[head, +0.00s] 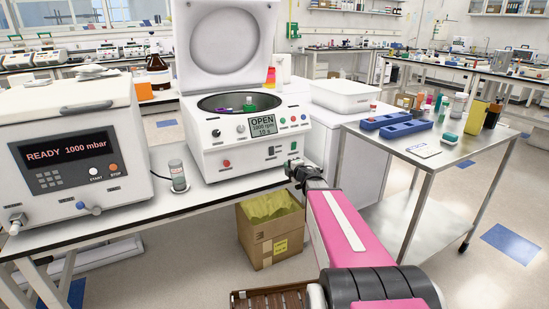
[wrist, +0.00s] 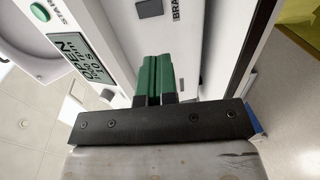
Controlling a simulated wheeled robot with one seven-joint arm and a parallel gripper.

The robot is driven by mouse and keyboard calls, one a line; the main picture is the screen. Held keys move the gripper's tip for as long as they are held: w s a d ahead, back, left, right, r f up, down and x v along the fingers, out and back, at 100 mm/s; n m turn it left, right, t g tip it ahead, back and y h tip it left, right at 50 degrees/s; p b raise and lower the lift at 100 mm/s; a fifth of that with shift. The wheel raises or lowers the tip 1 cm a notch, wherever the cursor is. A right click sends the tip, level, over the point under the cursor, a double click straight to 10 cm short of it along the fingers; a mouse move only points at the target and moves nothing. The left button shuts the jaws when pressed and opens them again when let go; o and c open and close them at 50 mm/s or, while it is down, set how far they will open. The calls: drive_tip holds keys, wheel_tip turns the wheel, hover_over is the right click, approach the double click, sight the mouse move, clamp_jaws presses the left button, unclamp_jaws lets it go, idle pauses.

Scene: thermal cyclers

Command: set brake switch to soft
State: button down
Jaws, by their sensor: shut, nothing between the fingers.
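The white centrifuge (head: 235,150) stands on the bench with its lid raised. Its display (head: 263,125) reads OPEN, 1000 rpm, 10 s; it also shows tilted in the wrist view (wrist: 82,60). A dark brake switch (wrist: 149,8) sits on the front panel at the top of the wrist view, beside lettering cut off after "BRA". Which way the switch is set I cannot tell. My gripper (head: 290,166) is at the lower right of the panel in the head view. Its green fingers (wrist: 155,72) are together, empty, pointing toward the panel just short of the switch in the wrist view.
A white vacuum oven (head: 75,150) reading READY 1000 mbar stands left. A lidded jar (head: 178,175) stands between it and the centrifuge. A cardboard box (head: 270,230) is on the floor below. A steel cart (head: 400,150) with blue racks (head: 400,128) stands right.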

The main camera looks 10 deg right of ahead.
drive_tip(key=shift+w, duration=0.1)
drive_tip(key=x, duration=1.4)
drive_tip(key=shift+w+a+f, duration=0.1)
drive_tip(key=shift+w, duration=0.1)
drive_tip(key=shift+s, duration=0.4)
approach(272, 155)
drive_tip(key=s+d+f, duration=0.2)
drive_tip(key=s, duration=0.3)
drive_tip(key=shift+s+f, duration=0.25)
drive_tip(key=shift+s, duration=0.1)
